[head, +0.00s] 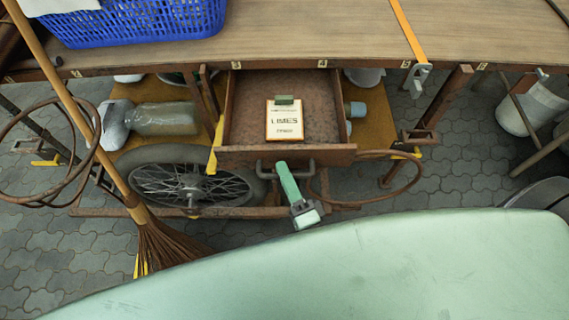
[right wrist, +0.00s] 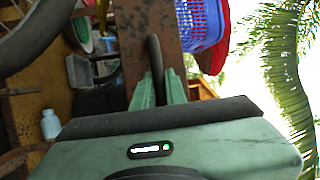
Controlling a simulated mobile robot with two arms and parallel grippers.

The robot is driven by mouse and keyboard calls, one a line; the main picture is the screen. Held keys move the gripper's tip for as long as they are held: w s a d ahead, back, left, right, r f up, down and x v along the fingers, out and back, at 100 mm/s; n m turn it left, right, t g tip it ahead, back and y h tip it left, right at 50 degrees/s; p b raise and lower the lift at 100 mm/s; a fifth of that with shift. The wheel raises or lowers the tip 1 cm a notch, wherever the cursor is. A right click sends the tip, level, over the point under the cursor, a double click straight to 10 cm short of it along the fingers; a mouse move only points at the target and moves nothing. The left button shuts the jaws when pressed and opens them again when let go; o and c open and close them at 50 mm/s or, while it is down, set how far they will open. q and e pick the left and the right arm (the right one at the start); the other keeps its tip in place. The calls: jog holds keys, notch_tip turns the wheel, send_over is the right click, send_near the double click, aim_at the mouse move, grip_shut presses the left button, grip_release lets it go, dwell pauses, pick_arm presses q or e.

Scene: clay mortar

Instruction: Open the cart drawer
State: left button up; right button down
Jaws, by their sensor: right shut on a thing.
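The cart drawer (head: 238,155) is a brown rusty box under the wooden cart top. It stands pulled out, and its inside shows. A clipboard card reading LIMES (head: 285,118) lies in it. The dark drawer handle (head: 309,174) is on the front panel. My green right gripper (head: 281,169) is at the handle. In the right wrist view its fingers (right wrist: 160,92) are shut around the handle bar (right wrist: 155,60), in front of the rusty drawer front (right wrist: 132,38). My left gripper is not in view.
A blue basket (head: 140,28) stands on the cart top (head: 300,35). A broom (head: 165,245) leans at the left, near the spoked wheel (head: 165,185). A clear jar (head: 165,120) lies on the lower shelf.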

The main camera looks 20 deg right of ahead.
jog(key=shift+f, duration=0.1)
jog(key=c, duration=1.5)
grip_release()
jog(key=shift+o, duration=0.2)
